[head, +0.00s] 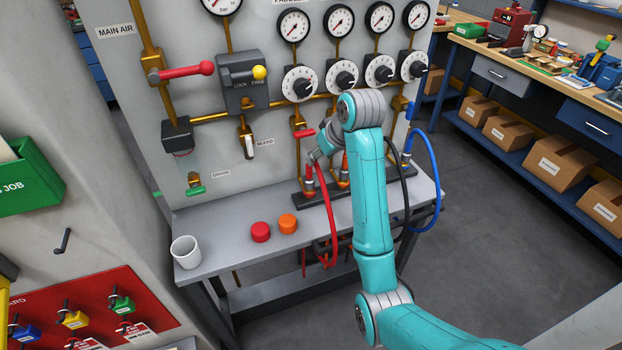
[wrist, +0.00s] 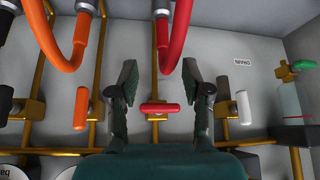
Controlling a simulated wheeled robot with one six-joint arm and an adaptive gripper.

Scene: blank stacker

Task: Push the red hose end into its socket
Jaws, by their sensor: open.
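The red hose (head: 326,215) rises beside the black manifold block on the bench and loops down over the bench's front edge in the head view. In the wrist view the red hose (wrist: 181,45) bends at the top middle, with a grey metal fitting (wrist: 183,8) above it. My gripper (head: 314,156) is near the top of the red hose, partly hidden by my arm. In the wrist view my gripper (wrist: 158,75) is open, its two fingers apart, with the hose bend at or near the gap. I cannot tell whether they touch, or make out the red socket.
An orange hose (wrist: 65,58) and its orange valve handle (wrist: 81,108) stand beside the red one. A red valve handle (wrist: 160,108) shows beyond the fingers. Black (head: 404,160) and blue (head: 435,165) hoses are at right. Red (head: 261,232) and orange (head: 288,223) caps and a white cup (head: 186,252) sit on the bench.

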